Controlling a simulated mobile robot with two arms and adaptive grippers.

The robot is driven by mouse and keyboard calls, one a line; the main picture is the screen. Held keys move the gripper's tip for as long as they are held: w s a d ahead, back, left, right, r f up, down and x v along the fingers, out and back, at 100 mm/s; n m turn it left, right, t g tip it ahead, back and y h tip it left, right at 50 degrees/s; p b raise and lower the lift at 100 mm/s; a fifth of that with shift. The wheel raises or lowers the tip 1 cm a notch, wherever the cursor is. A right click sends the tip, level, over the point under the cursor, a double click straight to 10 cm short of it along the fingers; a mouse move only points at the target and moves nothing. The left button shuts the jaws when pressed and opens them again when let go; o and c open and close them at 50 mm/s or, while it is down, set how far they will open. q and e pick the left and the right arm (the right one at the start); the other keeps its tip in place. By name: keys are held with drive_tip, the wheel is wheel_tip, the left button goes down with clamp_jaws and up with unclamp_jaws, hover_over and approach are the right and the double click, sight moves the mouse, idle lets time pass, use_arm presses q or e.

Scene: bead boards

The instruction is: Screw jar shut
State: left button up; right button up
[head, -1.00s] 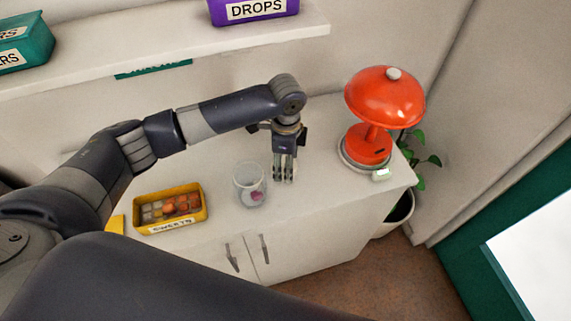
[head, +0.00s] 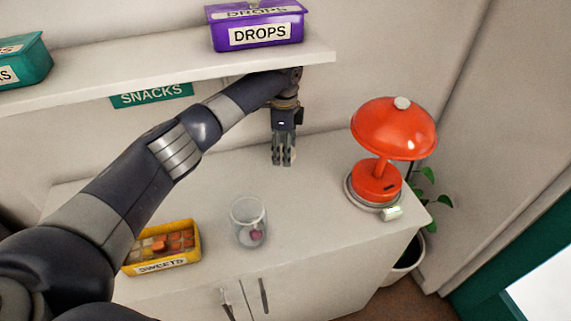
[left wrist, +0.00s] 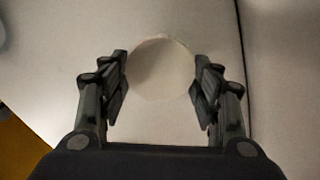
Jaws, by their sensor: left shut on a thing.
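The clear glass jar (head: 249,226) stands upright on the white counter with its top open and a small pinkish sweet inside. My left gripper (head: 283,160) points down at the back of the counter, behind and to the right of the jar. In the left wrist view its fingers (left wrist: 160,82) are shut on the sides of a round, pale lid (left wrist: 160,66). In the head view the fingers mostly hide this lid. I cannot tell whether the lid touches the counter. My right gripper is not in view.
A yellow tray of sweets (head: 162,265) stands left of the jar. A shelf (head: 150,74) with a purple DROPS tin (head: 256,32) overhangs the back.

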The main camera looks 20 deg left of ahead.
use_arm(q)
drive_tip(key=shift+w+a+b, duration=0.2)
drive_tip(key=shift+w+a, duration=0.05)
drive_tip(key=shift+w, duration=0.3)
drive_tip(key=shift+w+a+b, duration=0.15)
drive_tip(key=shift+w+a, duration=0.05)
drive_tip(key=shift+w, duration=0.3)
